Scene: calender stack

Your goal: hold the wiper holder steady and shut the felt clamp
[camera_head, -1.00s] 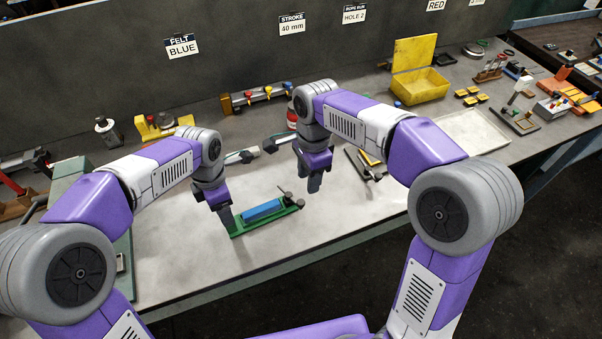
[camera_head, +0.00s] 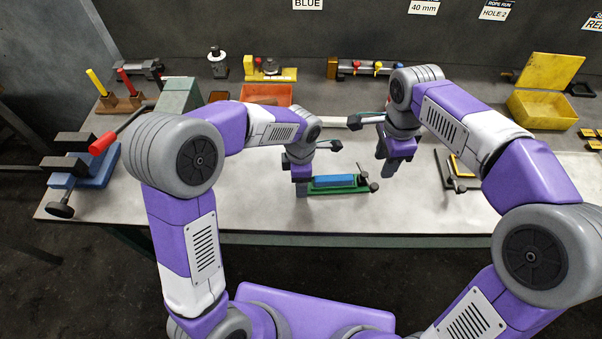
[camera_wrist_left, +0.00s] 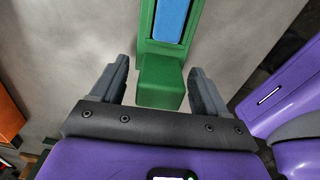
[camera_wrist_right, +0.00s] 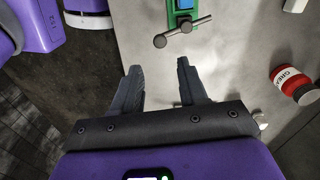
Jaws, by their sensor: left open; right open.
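The wiper holder is a green base (camera_head: 344,189) with a blue felt strip (camera_head: 334,181) along it, flat on the bench. Its felt clamp, a dark T-shaped handle (camera_head: 371,179), is at its right end; it also shows in the right wrist view (camera_wrist_right: 183,32). My left gripper (camera_head: 301,190) is at the holder's left end. In the left wrist view its open fingers stand either side of the green end block (camera_wrist_right: 185,16) (camera_wrist_left: 160,82), with a gap on each side. My right gripper (camera_head: 385,178) is open and empty, to the right of the clamp handle and apart from it.
A plate with a yellow-edged part (camera_head: 456,170) lies to the right. A blue vise (camera_head: 85,165) with a red handle is at the far left. The bench front is clear.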

